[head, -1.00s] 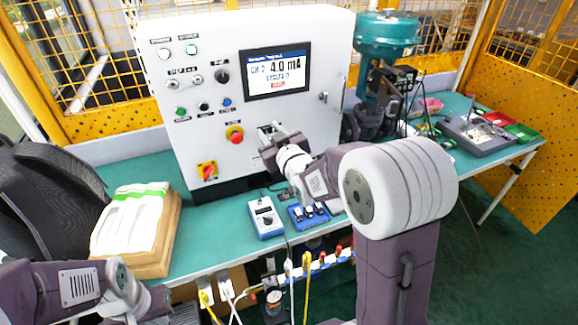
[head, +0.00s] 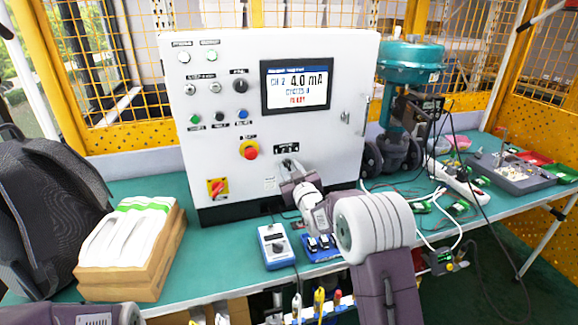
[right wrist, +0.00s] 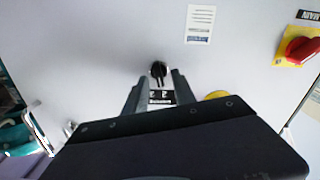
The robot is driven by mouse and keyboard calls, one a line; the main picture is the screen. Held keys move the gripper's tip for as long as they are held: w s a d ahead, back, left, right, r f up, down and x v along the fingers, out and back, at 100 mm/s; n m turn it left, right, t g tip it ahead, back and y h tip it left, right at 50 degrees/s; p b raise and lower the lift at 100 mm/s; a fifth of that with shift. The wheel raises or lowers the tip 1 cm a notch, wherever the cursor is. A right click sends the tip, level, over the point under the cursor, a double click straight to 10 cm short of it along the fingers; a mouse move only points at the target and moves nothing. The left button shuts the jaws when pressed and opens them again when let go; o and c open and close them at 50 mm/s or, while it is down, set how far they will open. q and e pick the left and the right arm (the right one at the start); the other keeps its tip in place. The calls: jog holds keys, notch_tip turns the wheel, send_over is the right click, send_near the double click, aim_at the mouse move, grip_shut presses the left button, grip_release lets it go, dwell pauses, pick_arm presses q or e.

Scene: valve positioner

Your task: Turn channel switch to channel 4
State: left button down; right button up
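The channel switch is a small black knob (right wrist: 158,70) on the white cabinet front, with its numbered label (right wrist: 160,97) beside it in the right wrist view. In the head view the label (head: 287,149) shows above my right gripper (head: 288,168), and the knob is mostly hidden by the fingers. My right gripper (right wrist: 158,82) is open, with one finger on each side of the knob's line. I cannot tell whether they touch it. The screen (head: 297,84) reads CH 2, 4.0 mA. My left gripper is out of view; only part of that arm shows at lower left.
A red emergency button (head: 250,152) is left of my right gripper. A red-yellow main switch (head: 217,188) sits lower left. A blue handheld meter (head: 276,246) and a blue terminal block (head: 320,246) lie on the green table (head: 215,248) below.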

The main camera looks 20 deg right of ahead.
jog(key=shift+w, duration=0.65)
jog(key=shift+c, duration=0.3)
grip_shut()
